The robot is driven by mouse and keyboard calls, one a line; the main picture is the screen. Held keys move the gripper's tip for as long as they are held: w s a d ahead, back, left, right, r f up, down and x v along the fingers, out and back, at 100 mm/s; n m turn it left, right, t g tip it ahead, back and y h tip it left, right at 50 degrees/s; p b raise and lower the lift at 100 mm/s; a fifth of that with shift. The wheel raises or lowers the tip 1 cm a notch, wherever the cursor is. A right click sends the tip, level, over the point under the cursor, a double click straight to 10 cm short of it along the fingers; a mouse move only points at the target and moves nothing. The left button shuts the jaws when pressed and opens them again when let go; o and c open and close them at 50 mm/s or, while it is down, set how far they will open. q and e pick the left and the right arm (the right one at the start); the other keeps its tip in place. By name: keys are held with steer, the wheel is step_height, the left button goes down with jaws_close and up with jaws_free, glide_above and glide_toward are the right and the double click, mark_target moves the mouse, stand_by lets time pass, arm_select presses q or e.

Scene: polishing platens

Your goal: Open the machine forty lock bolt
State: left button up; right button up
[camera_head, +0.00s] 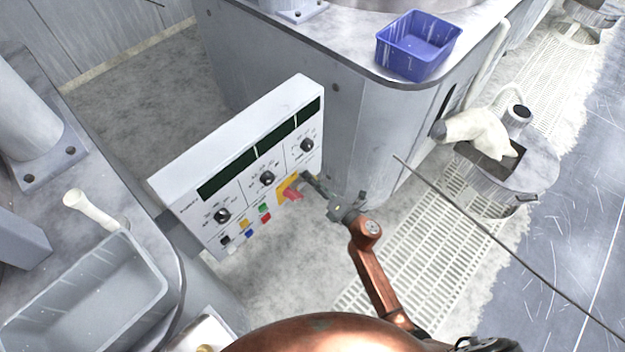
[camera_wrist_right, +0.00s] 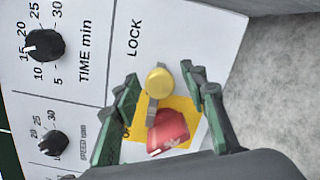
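The white control panel (camera_head: 240,165) stands in the middle of the head view. In the right wrist view its LOCK section holds a yellow plate (camera_wrist_right: 188,108) with a red handle (camera_wrist_right: 170,128) and a round gold knob (camera_wrist_right: 158,82) on a short grey bar. The red handle also shows in the head view (camera_head: 293,195). My right gripper (camera_head: 312,182) is at the panel's lower right part. In the wrist view its two green-black fingers are apart, one on each side of the gold knob, with gaps. Contact cannot be made out. My left gripper is not in view.
Dials and coloured buttons sit close by on the panel, with a black dial (camera_head: 267,178) just above left of the lock. A blue bin (camera_head: 418,45) stands on the grey bench. A grey tray (camera_head: 85,300) is at lower left. A thin rod crosses the right side.

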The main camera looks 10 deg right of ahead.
jaws_close()
stand_by(0.4)
